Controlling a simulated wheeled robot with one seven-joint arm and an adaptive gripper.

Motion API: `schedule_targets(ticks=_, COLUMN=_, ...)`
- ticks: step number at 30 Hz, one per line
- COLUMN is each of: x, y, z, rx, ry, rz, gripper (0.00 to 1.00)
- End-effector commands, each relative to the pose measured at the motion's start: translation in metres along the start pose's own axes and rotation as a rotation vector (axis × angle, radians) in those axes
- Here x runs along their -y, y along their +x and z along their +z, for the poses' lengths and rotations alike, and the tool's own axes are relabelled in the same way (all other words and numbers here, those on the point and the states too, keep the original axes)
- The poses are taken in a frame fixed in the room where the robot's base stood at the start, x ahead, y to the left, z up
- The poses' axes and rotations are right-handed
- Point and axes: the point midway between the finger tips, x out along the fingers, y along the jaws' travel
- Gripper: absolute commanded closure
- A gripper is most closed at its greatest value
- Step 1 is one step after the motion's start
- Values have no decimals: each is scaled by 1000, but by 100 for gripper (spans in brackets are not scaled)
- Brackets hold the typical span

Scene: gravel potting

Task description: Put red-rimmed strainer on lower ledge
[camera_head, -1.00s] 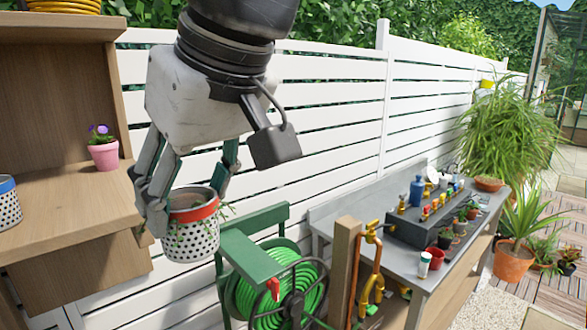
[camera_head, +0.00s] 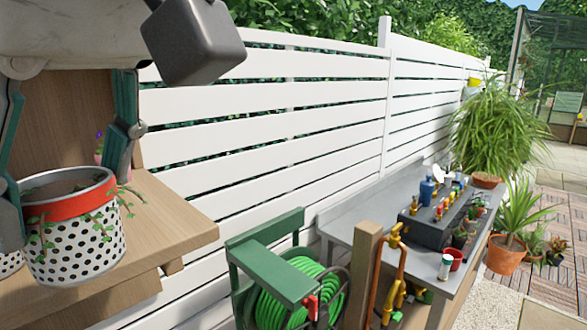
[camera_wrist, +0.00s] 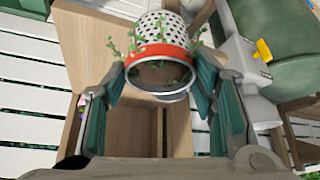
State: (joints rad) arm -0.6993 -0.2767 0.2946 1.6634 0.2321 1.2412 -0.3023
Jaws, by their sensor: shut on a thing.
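The red-rimmed strainer (camera_head: 75,235) is a white perforated pot with a red band and trailing green plants. My gripper (camera_head: 68,170) is shut on it, a finger on each side, and holds it roughly upright at the left of the head view. In the wrist view the strainer (camera_wrist: 150,32) sits between the fingertips of my gripper (camera_wrist: 155,88). The wooden ledge (camera_head: 175,225) lies behind and right of the strainer, which covers part of it. I cannot tell the gap between them.
On the ledge, a second perforated pot (camera_head: 8,263) and a small pink pot (camera_head: 99,157) are mostly hidden. A green hose reel (camera_head: 275,270) stands right of the ledge, before a white slatted fence (camera_head: 270,135). A grey bench (camera_head: 350,210) holds taps and pots.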

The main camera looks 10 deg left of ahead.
Motion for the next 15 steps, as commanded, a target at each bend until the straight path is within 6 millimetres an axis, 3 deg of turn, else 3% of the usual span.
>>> schedule_targets(ticks=15, x=-75, y=58, z=-77, rx=3, ry=2, rz=-1, gripper=76)
